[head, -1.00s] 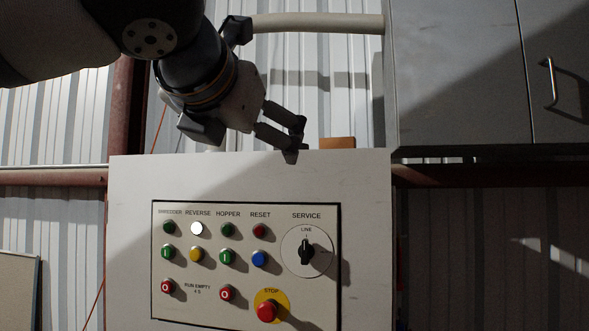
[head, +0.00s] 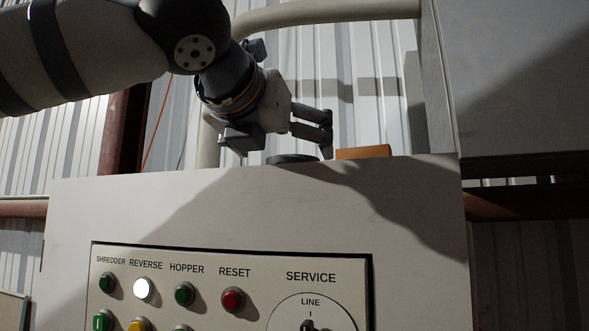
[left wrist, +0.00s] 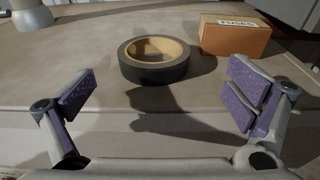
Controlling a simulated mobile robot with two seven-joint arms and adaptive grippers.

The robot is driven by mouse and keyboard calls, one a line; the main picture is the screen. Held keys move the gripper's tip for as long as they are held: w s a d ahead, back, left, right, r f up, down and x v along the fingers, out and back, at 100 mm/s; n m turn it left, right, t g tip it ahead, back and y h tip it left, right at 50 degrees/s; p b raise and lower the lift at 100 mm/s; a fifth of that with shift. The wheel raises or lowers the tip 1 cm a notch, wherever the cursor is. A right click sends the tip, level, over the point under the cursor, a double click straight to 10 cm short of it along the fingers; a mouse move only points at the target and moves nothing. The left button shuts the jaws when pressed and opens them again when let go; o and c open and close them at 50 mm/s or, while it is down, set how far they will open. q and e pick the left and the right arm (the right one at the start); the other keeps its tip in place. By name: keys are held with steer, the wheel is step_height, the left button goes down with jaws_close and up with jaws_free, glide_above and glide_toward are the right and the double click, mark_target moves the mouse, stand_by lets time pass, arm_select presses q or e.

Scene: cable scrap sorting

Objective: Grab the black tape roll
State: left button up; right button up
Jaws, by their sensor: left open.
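The black tape roll (left wrist: 153,72) lies flat on top of the cabinet (left wrist: 60,55) in the left wrist view, its tan core facing up. In the head view only the dark edge of the tape roll (head: 291,159) shows at the cabinet's top edge. My left gripper (head: 329,138) is just above that edge, close to the roll. In the left wrist view my left gripper (left wrist: 165,90) is open, with its purple-padded fingers spread wide. The roll lies beyond and between the fingers, apart from both. My right gripper is out of view.
An orange-brown box labelled FUSES (left wrist: 235,35) stands right of the roll, close to it; it also shows in the head view (head: 364,152). A control panel (head: 200,258) with buttons is on the cabinet front. A pale pipe (head: 330,15) runs behind.

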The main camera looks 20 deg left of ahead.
mark_target(289, 156)
arm_select(q)
steer(key=w, duration=0.4)
steer(key=shift+w+a+f, duration=0.1)
steer(key=shift+w+a, duration=0.1)
steer(key=shift+a, duration=0.15)
steer(key=shift+w, duration=0.45)
steer(key=shift+s, duration=0.1)
steer(key=c, duration=1.3)
